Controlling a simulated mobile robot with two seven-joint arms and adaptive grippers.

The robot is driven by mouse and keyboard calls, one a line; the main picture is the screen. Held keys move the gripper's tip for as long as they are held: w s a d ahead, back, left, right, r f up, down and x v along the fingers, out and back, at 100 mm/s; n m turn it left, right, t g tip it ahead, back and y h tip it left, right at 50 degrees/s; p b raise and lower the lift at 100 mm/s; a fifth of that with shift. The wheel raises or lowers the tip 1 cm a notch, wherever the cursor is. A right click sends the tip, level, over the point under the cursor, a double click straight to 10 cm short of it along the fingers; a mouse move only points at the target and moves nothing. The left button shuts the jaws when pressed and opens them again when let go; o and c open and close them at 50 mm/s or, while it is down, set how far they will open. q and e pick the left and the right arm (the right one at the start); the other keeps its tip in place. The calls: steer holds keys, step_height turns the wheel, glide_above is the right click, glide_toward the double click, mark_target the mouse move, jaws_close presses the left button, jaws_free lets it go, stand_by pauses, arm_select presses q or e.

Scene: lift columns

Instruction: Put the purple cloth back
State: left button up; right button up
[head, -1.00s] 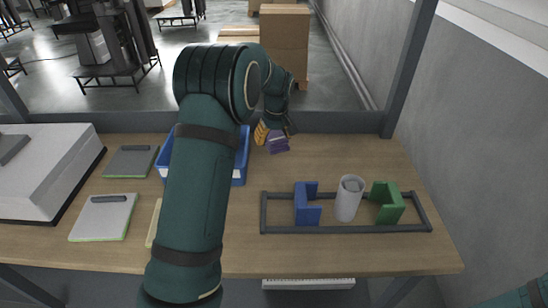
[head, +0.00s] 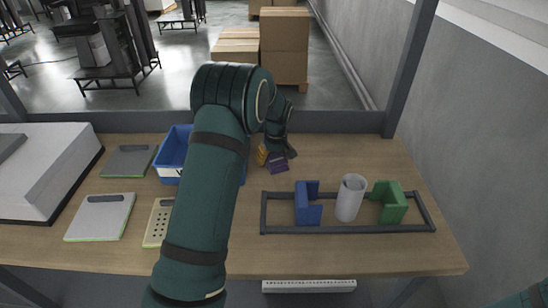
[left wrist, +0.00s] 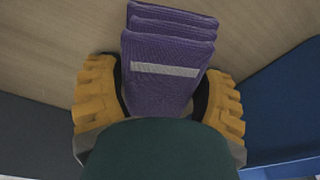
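The folded purple cloth (head: 278,166) with a pale stripe is at the back middle of the table, right of the blue bin (head: 171,150). In the left wrist view the cloth (left wrist: 165,75) sits between my yellow fingers, which press on its two sides. My left gripper (head: 270,158) is shut on it; my arm hides part of the gripper and much of the bin. I cannot tell whether the cloth touches the table. Only a piece of my right arm shows at the bottom right corner; its gripper is out of view.
A dark frame (head: 348,230) at the front right holds a blue block (head: 306,207), a grey cylinder (head: 350,198) and a green block (head: 389,203). Flat pads (head: 100,217) and a large white box (head: 45,165) lie at left. The table right of the cloth is clear.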

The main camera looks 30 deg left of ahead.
mark_target(276, 159)
arm_select(q)
steer(key=o, duration=0.3)
steer(key=shift+o, duration=0.2)
step_height(276, 159, up, 12)
steer(key=s+d+p, duration=0.1)
steer(key=p, duration=0.1)
steer(key=shift+d+p, duration=0.2)
steer(key=shift+p, duration=0.2)
steer(key=shift+s, duration=0.1)
